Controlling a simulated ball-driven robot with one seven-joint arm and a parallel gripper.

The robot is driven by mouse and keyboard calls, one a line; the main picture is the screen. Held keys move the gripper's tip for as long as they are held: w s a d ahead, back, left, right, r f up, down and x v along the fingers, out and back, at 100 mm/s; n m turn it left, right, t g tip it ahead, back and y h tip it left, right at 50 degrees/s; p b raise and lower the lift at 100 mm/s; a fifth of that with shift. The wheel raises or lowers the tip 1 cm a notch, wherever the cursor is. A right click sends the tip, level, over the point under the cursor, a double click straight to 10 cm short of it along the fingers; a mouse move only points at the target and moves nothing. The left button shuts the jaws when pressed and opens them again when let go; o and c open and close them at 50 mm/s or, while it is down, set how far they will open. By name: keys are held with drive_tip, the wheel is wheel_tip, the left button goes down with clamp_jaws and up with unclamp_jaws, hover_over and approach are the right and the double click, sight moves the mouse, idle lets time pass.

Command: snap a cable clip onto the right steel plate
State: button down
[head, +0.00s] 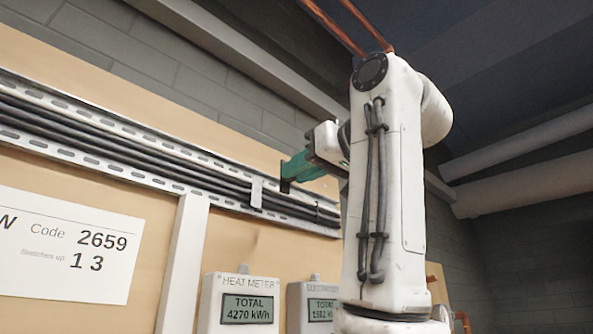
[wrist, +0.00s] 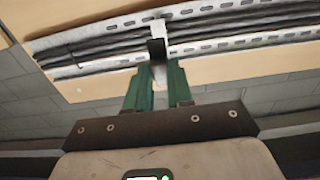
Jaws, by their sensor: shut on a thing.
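A pale steel plate (head: 257,193) stands across the black cables on the wall tray, toward the tray's right end. It also shows in the wrist view (wrist: 158,27), near the top centre. My gripper (head: 293,166) has green fingers and is in front of the tray, right of the plate in the head view. The fingers (wrist: 158,70) are shut on a small dark cable clip (wrist: 157,49), which also shows at the fingertips in the head view (head: 285,187). In the wrist view the clip overlaps the plate's lower end. I cannot tell whether they touch.
The slotted cable tray (head: 95,170) runs along the wooden board with several black cables (head: 120,145). Below are a heat meter (head: 240,303), a second meter (head: 312,303) and a white code sign (head: 70,245). Pipes (head: 525,185) run at the right. A white vertical channel (head: 182,265) meets the tray.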

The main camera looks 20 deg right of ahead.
drive_tip(key=shift+p+x, duration=1.05)
drive_tip(key=shift+x, duration=2.5)
drive_tip(key=shift+w+a+f, duration=0.1)
drive_tip(key=shift+w+a, duration=0.15)
drive_tip(key=shift+w, duration=0.35)
drive_tip(key=c, duration=1.1)
unclamp_jaws()
drive_tip(key=shift+w, duration=0.1)
drive_tip(key=shift+s+d+f+b, duration=0.1)
drive_tip(key=shift+s+d+b, duration=0.05)
drive_tip(key=shift+s+b, duration=0.3)
drive_tip(key=shift+b+v, duration=2.8)
drive_tip(key=shift+v, duration=3.8)
